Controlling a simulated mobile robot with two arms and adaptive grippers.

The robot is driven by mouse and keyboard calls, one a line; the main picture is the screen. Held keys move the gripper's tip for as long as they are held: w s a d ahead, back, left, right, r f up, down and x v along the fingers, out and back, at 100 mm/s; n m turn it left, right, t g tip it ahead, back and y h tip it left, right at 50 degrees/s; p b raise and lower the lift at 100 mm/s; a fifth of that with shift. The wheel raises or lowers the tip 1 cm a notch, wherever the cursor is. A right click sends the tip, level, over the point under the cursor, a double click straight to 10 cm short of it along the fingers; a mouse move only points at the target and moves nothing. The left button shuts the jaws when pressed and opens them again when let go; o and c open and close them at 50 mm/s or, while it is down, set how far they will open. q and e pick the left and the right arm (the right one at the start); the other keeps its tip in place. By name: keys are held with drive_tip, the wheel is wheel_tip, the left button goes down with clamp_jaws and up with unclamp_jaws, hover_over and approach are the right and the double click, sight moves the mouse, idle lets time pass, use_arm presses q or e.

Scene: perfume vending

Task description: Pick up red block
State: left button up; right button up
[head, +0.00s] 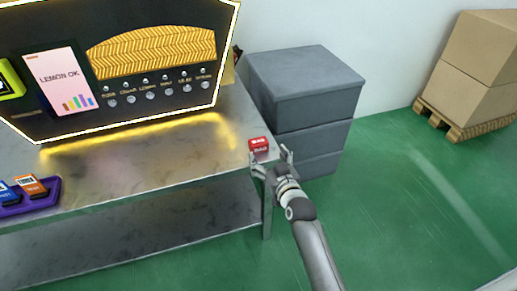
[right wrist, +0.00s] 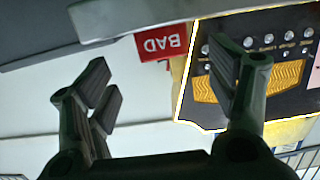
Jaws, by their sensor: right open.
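The red block (head: 259,145) has white lettering and sits on the right end of the metal table, near its edge. My right gripper (head: 271,157) is open and empty, just in front of and slightly right of the block in the head view. In the right wrist view its two fingers (right wrist: 160,78) are spread wide with nothing between them. A red surface reading "BAD" upside down (right wrist: 160,44) shows beyond the fingers there; I cannot tell whether it is the block. My left gripper is not in view.
A lit vending machine (head: 150,50) stands on the metal table (head: 185,165). A purple tray (head: 42,201) with small blocks lies at left. Grey drawers (head: 305,90) stand behind the table's right end. Boxes on a pallet (head: 460,125) are at far right; the green floor between is clear.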

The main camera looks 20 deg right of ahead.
sight(261, 146)
drive_tip(key=w, duration=0.2)
drive_tip(key=shift+w+f, duration=0.3)
drive_tip(key=shift+w, duration=0.1)
drive_tip(key=w, duration=0.1)
drive_tip(key=w+b, duration=0.1)
drive_tip(key=w, duration=0.2)
drive_tip(key=shift+w+a+f+b, duration=0.15)
drive_tip(key=shift+w+a+b, duration=0.1)
drive_tip(key=shift+a+b, duration=0.1)
drive_tip(key=shift+w, duration=0.35)
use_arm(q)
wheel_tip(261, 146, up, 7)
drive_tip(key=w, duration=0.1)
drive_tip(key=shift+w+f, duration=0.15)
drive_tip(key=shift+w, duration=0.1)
use_arm(e)
drive_tip(key=c, duration=1.1)
